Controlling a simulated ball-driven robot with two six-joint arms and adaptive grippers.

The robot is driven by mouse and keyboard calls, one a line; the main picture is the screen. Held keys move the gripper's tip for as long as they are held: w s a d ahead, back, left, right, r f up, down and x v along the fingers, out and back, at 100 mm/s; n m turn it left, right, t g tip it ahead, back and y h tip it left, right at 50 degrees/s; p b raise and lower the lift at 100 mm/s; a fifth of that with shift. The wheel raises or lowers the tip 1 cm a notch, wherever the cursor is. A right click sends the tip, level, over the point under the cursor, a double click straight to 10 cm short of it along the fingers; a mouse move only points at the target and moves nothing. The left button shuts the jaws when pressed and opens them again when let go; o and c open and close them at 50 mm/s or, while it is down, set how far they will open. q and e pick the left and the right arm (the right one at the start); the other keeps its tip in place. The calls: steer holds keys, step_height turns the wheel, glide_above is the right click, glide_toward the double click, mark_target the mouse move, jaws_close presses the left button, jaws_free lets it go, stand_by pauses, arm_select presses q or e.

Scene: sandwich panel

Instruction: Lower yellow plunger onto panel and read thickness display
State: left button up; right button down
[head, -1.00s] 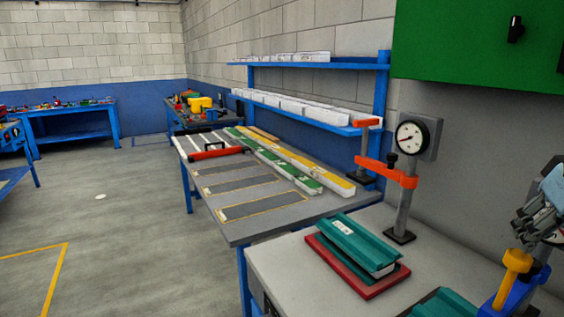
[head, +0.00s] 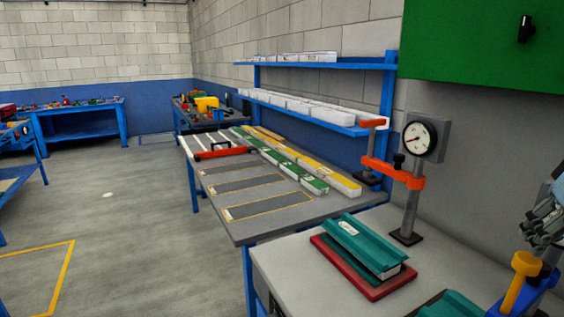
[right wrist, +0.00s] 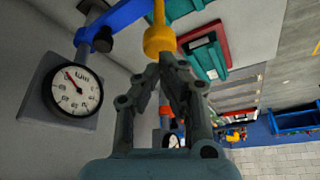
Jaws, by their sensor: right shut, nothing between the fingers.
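The yellow plunger (head: 525,264) stands upright in the blue gauge arm (head: 532,292) at the lower right of the head view. In the right wrist view its round yellow knob (right wrist: 159,40) is right at my fingertips. My right gripper (head: 535,236) is shut and empty, close beside the knob; whether it touches cannot be told. It also shows in the right wrist view (right wrist: 172,60). The dial display (right wrist: 75,90) is at the left of that view, its fine reading too small to tell. A teal panel (head: 450,305) is partly cut off below. My left gripper is out of view.
A second stand has a dial (head: 419,138) and an orange arm (head: 393,172). Beside it a teal panel (head: 362,247) lies on a red base (head: 372,289). A grey table (head: 290,228) holds long coloured strips. A green box (head: 480,45) hangs on the wall.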

mark_target(533, 262)
steer(key=shift+f, duration=0.1)
steer(key=shift+f+b, duration=1.05)
steer(key=shift+f, duration=1.6)
step_height(533, 262, up, 6)
steer(key=p, duration=0.8)
steer(key=shift+r, duration=0.1)
steer(key=shift+f, duration=0.2)
